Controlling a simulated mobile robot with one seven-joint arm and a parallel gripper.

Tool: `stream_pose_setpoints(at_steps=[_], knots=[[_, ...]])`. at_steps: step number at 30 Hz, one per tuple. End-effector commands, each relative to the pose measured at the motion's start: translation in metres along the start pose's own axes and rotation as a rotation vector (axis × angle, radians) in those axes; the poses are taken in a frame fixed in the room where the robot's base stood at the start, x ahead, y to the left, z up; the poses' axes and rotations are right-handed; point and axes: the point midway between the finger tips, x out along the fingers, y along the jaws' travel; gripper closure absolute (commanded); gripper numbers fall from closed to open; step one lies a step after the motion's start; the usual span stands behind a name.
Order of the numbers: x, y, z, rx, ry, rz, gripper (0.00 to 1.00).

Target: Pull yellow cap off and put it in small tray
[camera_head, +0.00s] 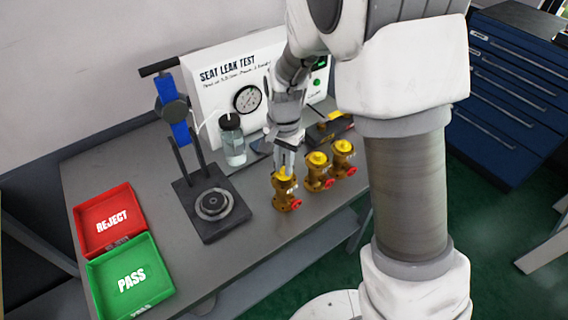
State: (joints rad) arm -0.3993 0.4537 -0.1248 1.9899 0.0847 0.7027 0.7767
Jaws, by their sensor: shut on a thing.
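Three brass valves with red fittings stand in a row on the grey workbench: the left valve (286,197), the middle valve (318,182) and the right valve (344,164). Each has a yellow cap on top: the left cap (283,175), the middle cap (317,158) and the right cap (343,146). My gripper (284,168) points down from above and is shut on the left cap, whose upper part the fingers partly hide. That cap appears to sit on its valve. A low dark tray-like item (326,131) with yellow on it lies behind the valves, partly hidden.
A red REJECT tray (86,213) and a green PASS tray (103,270) lie at the bench's left. A black clamp fixture (207,229), a bottle (233,150) and the white SEAT LEAK TEST panel (215,95) stand near my gripper. The bench front is clear.

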Motion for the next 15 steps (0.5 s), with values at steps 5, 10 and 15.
stream_pose_setpoints(at_steps=[5,10,15], knots=[[-0.0007,-0.0001,-0.0001,0.0,0.0,0.0,1.0],[-0.0009,0.0,0.0,0.0,0.0,0.0,1.0],[-0.007,-0.0001,-0.0001,0.0,0.0,0.0,1.0]])
